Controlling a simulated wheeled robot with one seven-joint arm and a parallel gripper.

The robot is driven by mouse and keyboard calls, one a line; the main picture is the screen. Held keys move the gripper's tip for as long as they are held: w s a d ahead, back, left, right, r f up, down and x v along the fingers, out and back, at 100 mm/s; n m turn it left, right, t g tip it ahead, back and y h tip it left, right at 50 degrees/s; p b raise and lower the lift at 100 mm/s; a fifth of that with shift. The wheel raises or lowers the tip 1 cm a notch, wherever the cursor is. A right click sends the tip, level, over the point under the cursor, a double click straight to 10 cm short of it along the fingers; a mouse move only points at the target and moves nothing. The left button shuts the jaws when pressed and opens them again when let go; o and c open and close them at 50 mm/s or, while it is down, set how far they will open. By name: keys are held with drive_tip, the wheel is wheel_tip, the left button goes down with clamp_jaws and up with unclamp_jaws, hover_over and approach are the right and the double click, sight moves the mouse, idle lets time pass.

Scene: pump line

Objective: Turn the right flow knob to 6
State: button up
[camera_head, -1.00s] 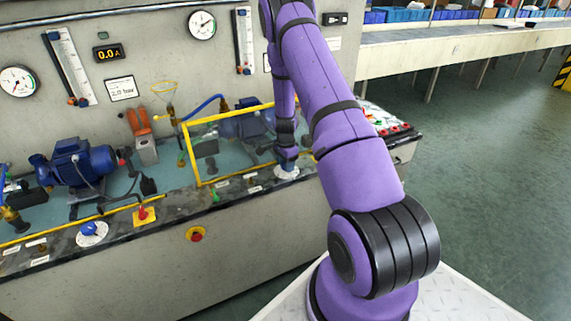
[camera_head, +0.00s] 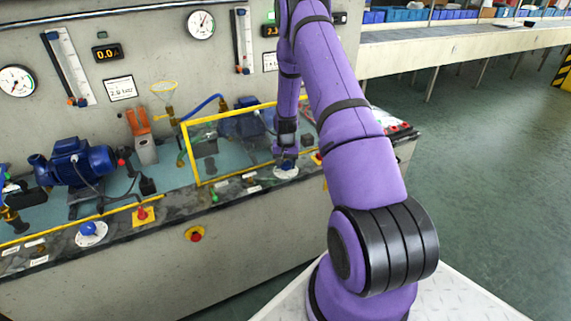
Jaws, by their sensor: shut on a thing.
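The right flow knob is at the white round dial (camera_head: 286,172) on the bench's front ledge, right of the yellow frame. My gripper (camera_head: 286,161) points down onto it and is shut on the blue knob, which is mostly hidden by the fingers. The dial's numbers are too small to read. A second blue knob (camera_head: 89,228) on a white dial is at the left of the ledge, apart from my gripper.
A yellow frame (camera_head: 194,153) stands just left of my gripper. A blue pump (camera_head: 75,162) stands at left. Floor at right is clear.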

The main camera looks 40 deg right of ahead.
sight(287, 164)
drive_tip(key=n, duration=0.6)
drive_tip(key=shift+d, duration=0.1)
drive_tip(key=n, duration=0.6)
drive_tip(key=shift+d, duration=0.1)
drive_tip(key=shift+n, duration=0.3)
drive_tip(key=o, duration=0.9)
wheel_tip(287, 164, up, 11)
drive_tip(key=shift+s+f, duration=0.1)
idle(0.6)
